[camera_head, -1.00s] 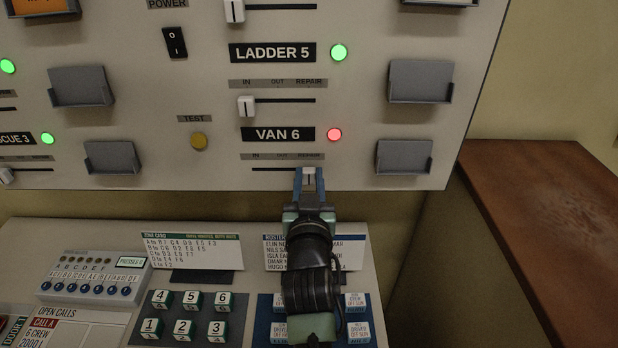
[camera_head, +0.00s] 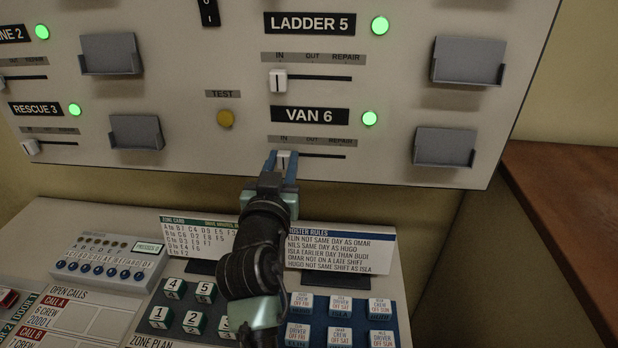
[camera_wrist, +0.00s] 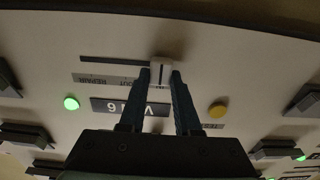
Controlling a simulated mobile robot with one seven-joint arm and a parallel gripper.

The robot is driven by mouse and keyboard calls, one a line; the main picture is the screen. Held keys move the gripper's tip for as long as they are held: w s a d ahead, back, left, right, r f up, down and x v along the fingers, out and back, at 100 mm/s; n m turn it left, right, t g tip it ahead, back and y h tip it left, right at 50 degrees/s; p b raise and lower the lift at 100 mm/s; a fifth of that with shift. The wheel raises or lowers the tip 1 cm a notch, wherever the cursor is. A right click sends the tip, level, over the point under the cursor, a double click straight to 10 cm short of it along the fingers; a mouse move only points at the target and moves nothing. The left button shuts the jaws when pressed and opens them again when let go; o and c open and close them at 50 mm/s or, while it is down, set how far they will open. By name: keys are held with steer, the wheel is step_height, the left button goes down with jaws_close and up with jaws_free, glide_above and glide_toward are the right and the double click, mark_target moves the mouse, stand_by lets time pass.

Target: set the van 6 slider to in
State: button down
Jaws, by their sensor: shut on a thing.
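The van 6 slider (camera_head: 284,158) is a white knob on a dark horizontal track, under the VAN 6 label (camera_head: 310,115). The knob stands at the left end of its track, under the IN mark. My gripper (camera_head: 283,166) is shut on the knob, with one finger on each side. In the wrist view the knob (camera_wrist: 161,69) shows between my fingertips, and the track runs off to the left of it. The VAN 6 lamp (camera_head: 369,118) is green. My fingers partly cover the knob in the head view.
The ladder 5 slider (camera_head: 278,81) stands above at its left end. A yellow test button (camera_head: 226,118) is left of the label, and a grey holder (camera_head: 444,146) is to the right. The desk with the zone card (camera_head: 196,238) and number blocks lies below my arm.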

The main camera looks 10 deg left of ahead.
steer(key=shift+a, duration=0.35)
steer(key=c, duration=0.6)
jaws_free()
steer(key=shift+a, duration=0.1)
steer(key=shift+s+f, duration=0.1)
steer(key=shift+s, duration=0.55)
steer(key=s+b, duration=0.2)
steer(key=s, duration=0.9)
steer(key=shift+s, duration=0.35)
